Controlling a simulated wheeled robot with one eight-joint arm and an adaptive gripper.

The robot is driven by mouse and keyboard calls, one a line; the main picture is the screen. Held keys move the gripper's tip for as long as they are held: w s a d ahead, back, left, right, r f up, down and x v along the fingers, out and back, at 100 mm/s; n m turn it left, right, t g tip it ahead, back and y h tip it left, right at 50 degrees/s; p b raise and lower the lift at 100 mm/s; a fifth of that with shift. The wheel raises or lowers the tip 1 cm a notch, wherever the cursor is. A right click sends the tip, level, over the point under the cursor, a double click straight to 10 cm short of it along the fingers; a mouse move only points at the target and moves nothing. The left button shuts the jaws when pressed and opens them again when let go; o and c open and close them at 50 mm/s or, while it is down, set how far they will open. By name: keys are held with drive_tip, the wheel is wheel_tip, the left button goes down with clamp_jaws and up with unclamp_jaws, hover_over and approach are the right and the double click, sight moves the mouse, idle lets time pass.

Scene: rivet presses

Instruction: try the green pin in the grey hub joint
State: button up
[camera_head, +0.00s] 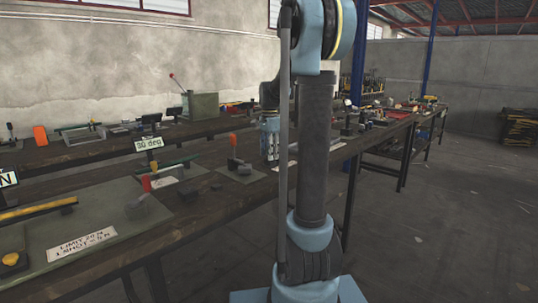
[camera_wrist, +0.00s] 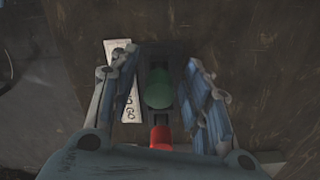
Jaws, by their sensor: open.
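In the wrist view a green rounded piece (camera_wrist: 158,92), which looks like the green pin seen from above, lies between my two fingers. My gripper (camera_wrist: 168,75) is open, with one finger on each side of the green piece and a gap showing by it. A dark grey block (camera_wrist: 157,57) shows just beyond the green piece; I cannot tell whether it is the hub joint. A red piece (camera_wrist: 160,136) is close below the green one in the picture. In the head view my gripper (camera_head: 270,138) points down over the bench; the green piece is hidden there.
A white label (camera_wrist: 122,80) lies beside the left finger. The wooden bench (camera_head: 215,207) also carries a "30 deg" sign (camera_head: 149,143), an orange-red upright handle (camera_head: 233,140) and a plate marked with a limit label (camera_head: 82,244). Open floor (camera_head: 440,220) lies to the right.

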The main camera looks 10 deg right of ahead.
wheel_tip(320, 180, up, 12)
drive_tip(key=shift+f, duration=0.15)
idle(0.3)
drive_tip(key=s+f+n+t, duration=0.1)
drive_tip(key=s+f+n, duration=0.35)
drive_tip(key=s, duration=0.55)
drive_tip(key=s+f+n, duration=0.3)
drive_tip(key=s+f, duration=0.2)
drive_tip(key=s, duration=0.5)
drive_tip(key=s+f+n+t, duration=0.1)
drive_tip(key=s+f+n, duration=0.5)
drive_tip(key=s+f, duration=0.8)
wheel_tip(320, 180, down, 3)
drive_tip(key=shift+s+d+r, duration=0.15)
drive_tip(key=shift+s+r, duration=0.05)
drive_tip(key=shift+s, duration=0.1)
drive_tip(key=shift+n, duration=0.25)
drive_tip(key=shift+w+f, duration=0.2)
drive_tip(key=shift+w, duration=0.25)
